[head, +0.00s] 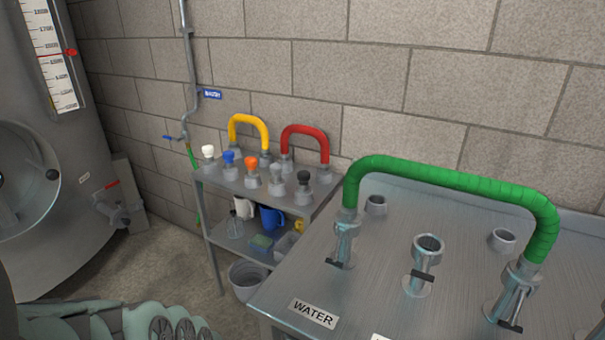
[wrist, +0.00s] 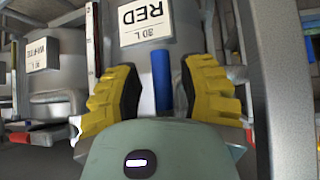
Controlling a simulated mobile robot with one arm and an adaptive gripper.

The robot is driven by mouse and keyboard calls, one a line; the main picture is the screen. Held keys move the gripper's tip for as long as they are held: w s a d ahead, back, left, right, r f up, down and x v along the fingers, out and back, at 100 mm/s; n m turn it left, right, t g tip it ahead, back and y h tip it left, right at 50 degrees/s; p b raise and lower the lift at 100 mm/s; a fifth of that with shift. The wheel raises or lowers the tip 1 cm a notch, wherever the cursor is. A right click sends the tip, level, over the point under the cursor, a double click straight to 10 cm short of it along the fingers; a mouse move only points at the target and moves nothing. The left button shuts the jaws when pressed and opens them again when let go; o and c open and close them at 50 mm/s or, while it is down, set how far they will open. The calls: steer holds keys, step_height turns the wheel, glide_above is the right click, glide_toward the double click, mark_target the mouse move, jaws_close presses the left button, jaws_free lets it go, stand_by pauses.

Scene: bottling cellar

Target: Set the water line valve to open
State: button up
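A steel panel (head: 385,285) in the head view carries a label (head: 314,313) reading WATER at its front left. Behind the label stands a steel valve fitting (head: 345,240) with a black lever (head: 338,263) low on its front. The left end of a green hose (head: 450,178) sits on this fitting. I cannot tell the lever's setting for sure. My gripper (wrist: 162,85) shows in the wrist view with yellow fingers spread apart. A blue cylinder (wrist: 162,80) appears between the fingers, with gaps on both sides. My gripper is not visible in the head view.
Other fittings (head: 420,265) (head: 515,295) with black levers stand on the panel. A side shelf (head: 222,203) holds colored plugs and hoses. A wall pipe (head: 190,60) has a blue lever (head: 172,138) and a small blue sign (head: 212,94). A tank (head: 50,220) stands left.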

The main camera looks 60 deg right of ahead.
steer(key=shift+o, duration=0.4)
steer(key=shift+r, duration=0.1)
steer(key=shift+w+r+t+p, duration=0.1)
steer(key=shift+w+t+p, duration=0.25)
steer(key=shift+p, duration=0.3)
steer(key=shift+w+a+m+t+p, duration=0.1)
steer(key=shift+w+m+t+p, duration=0.25)
steer(key=shift+t, duration=0.2)
